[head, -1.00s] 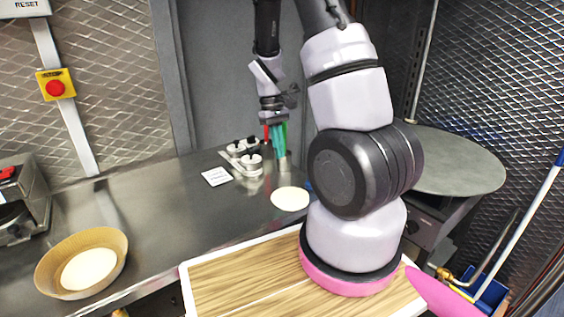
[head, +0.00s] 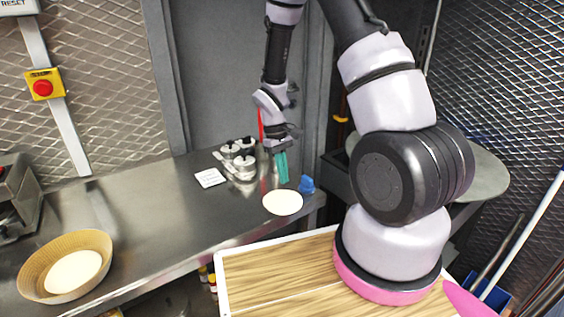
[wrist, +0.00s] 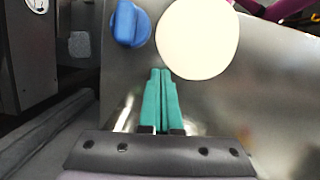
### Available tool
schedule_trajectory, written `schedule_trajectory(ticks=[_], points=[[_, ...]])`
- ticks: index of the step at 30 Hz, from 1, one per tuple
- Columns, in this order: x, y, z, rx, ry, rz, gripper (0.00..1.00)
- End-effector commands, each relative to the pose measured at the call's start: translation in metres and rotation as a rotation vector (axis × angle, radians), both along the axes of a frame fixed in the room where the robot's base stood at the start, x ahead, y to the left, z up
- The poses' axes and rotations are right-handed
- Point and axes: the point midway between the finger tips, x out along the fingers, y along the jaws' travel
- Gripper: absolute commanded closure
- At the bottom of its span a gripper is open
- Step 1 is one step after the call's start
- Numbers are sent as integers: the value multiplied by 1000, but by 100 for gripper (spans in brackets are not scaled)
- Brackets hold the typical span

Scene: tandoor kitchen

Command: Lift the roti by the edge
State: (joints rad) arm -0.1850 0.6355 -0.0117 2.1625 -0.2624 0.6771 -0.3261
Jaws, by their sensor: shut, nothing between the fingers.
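A pale, flat round roti (head: 283,202) lies on the steel counter near its right end. It also shows in the wrist view (wrist: 198,38), just beyond the fingertips and a little to the right. My gripper (head: 282,180) has teal fingers and points down above the counter, close to the roti's far edge. In the wrist view the fingers (wrist: 160,72) are together with nothing between them. Their tips appear near the roti's edge, and I cannot tell whether they touch it. A second pale round (head: 74,271) lies in a woven basket (head: 103,245) at the left.
A blue object (head: 306,184) stands beside the roti, also in the wrist view (wrist: 130,24). A metal rack of small pots (head: 238,160) and a white card (head: 210,178) lie behind. A round grey plate (head: 490,175) is at right. The counter (head: 165,215) between basket and roti is clear.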

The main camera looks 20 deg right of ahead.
Motion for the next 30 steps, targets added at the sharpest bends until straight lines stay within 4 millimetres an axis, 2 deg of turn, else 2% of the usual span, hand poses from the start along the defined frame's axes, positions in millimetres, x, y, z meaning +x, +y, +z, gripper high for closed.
schedule_trajectory(ticks=[6,15,22,30], points=[[-3,-2,-14,0,0,-1,100],[-3,-2,-14,0,-1,-1,100],[-22,-10,-14,0,1,0,100],[-22,-9,-14,0,0,0,100]])
